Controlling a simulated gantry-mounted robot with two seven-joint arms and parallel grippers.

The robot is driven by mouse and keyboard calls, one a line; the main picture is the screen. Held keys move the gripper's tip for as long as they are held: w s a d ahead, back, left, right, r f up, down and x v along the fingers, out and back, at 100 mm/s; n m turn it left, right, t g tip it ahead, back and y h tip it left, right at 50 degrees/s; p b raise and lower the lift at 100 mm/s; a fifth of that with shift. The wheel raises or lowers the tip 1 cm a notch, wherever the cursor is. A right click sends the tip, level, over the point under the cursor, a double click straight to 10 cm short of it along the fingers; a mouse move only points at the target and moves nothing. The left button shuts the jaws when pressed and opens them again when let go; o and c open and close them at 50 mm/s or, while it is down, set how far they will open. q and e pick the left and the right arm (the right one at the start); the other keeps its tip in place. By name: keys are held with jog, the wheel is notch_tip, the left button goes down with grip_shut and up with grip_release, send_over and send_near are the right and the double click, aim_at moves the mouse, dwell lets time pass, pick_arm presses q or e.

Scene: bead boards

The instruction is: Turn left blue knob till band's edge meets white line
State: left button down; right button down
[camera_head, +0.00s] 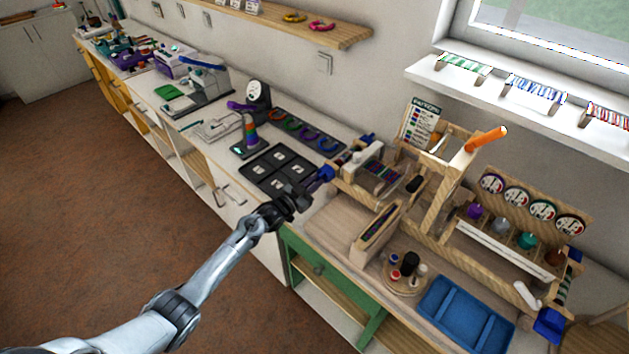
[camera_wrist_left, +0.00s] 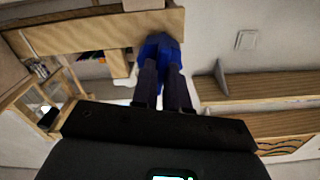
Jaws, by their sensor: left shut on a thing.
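The left blue knob (camera_head: 321,174) sticks out from the left end of the wooden bead loom (camera_head: 347,186). My left gripper (camera_head: 312,184) is at this knob, its arm reaching in from the lower left. In the left wrist view the gripper's two dark fingers (camera_wrist_left: 162,85) are shut on the blue knob (camera_wrist_left: 160,47), one at each side. A small patterned bead band (camera_head: 382,176) shows on the loom behind the knob. I cannot make out the band's edge or the white line. My right gripper is in no view.
Another blue knob (camera_head: 549,325) is at the loom's right end. A blue tray (camera_head: 466,315) and a round wooden holder (camera_head: 405,278) stand in front. A black board with squares (camera_head: 278,169) lies left of the loom. An orange handle (camera_head: 487,138) rises above it.

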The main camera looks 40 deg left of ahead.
pick_arm(q)
jog(key=shift+n+p, duration=0.35)
jog(key=shift+n, duration=0.95)
jog(key=c, duration=1.1)
grip_release()
jog(key=shift+c, duration=0.2)
jog(key=s+a+p, duration=0.1)
jog(key=s+p, duration=0.1)
jog(key=s, duration=0.8)
jog(key=shift+s, duration=0.4)
